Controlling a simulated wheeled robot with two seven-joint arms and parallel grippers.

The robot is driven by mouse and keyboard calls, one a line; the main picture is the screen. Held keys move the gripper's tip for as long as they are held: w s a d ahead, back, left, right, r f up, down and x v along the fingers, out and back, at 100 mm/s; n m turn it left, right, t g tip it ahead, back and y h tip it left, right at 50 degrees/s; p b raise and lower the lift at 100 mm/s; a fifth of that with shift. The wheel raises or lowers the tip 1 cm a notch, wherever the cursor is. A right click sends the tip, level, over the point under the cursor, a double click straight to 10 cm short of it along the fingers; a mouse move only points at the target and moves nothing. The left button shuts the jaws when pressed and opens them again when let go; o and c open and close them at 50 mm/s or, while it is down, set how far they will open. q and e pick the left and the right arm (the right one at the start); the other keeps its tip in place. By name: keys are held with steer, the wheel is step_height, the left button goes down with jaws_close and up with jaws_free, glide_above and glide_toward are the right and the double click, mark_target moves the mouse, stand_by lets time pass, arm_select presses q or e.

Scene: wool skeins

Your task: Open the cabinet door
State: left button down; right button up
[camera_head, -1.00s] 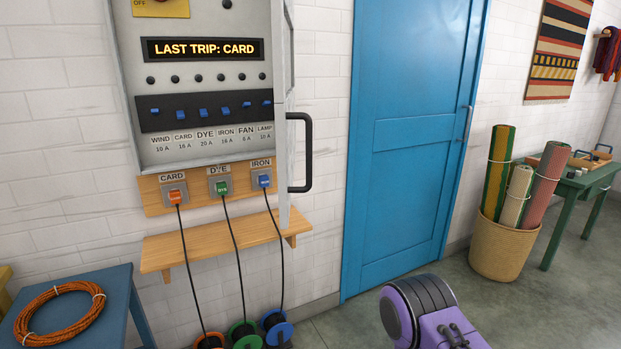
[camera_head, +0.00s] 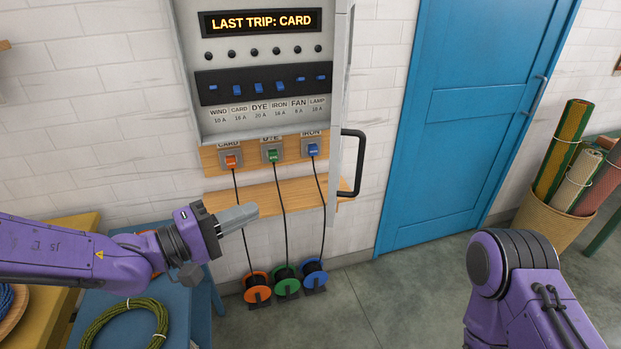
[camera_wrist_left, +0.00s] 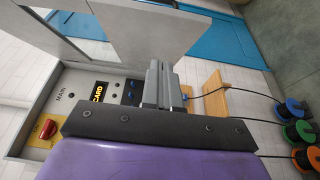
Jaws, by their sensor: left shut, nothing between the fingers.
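The grey wall cabinet (camera_head: 262,130) hangs on the white brick wall, its inside showing a lit display, switches and labels. Its door (camera_head: 341,100) stands out from the right side, seen nearly edge-on, so the cabinet front is uncovered. A black bar handle (camera_head: 358,165) is on the door's right face. My left gripper (camera_head: 252,211) is shut and empty, below and left of the handle, in front of the wooden shelf and apart from the door. In the left wrist view its fingers (camera_wrist_left: 165,88) are closed, with a grey panel, seemingly the door (camera_wrist_left: 150,35), beyond. My right gripper is out of view.
A wooden shelf (camera_head: 268,194) juts out below the cabinet. Black cables hang from three plugs to orange, green and blue reels (camera_head: 286,282) on the floor. A blue table (camera_head: 180,318) holds coiled rope. A blue room door (camera_head: 450,120) and a basket (camera_head: 540,220) are right.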

arm_select(q)
steer(key=s+d+p+x, duration=0.1)
steer(key=s+p+x, duration=0.1)
steer(key=x, duration=1)
steer(key=shift+w+d+f, duration=0.15)
steer(key=shift+d, duration=0.5)
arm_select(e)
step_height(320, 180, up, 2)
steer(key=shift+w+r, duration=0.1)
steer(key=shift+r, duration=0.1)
